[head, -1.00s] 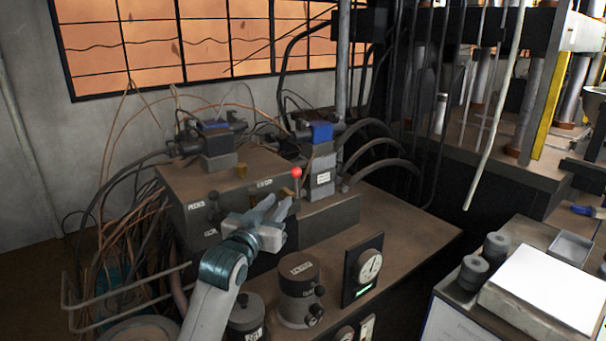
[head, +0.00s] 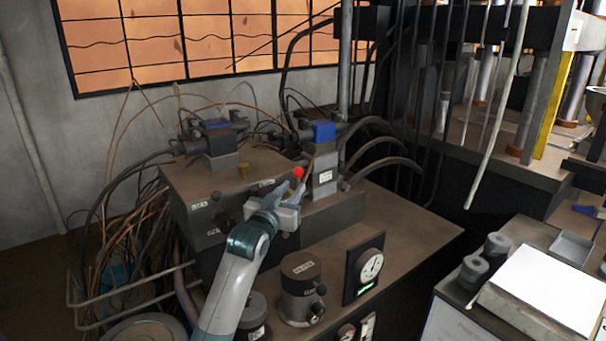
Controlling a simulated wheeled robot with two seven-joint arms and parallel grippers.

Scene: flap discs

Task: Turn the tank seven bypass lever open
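The lever shows as a red ball knob (head: 298,172) on a thin rod, at the front of the dark hydraulic block in the middle of the head view. Its lower rod is hidden behind my fingers. My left gripper (head: 287,190) is right below the knob, its two fingers pointing up and spread apart with a gap between them. I cannot tell whether the rod stands between the fingers or behind them, or whether they touch it. My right gripper is not in view.
Blue-topped valves (head: 322,132) with hoses stand behind the lever. A dark cylinder (head: 299,285) and a dial gauge (head: 371,266) are in front, right of my arm. A metal rail (head: 130,305) is at the left. A side bench with a white pad (head: 545,285) is at the right.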

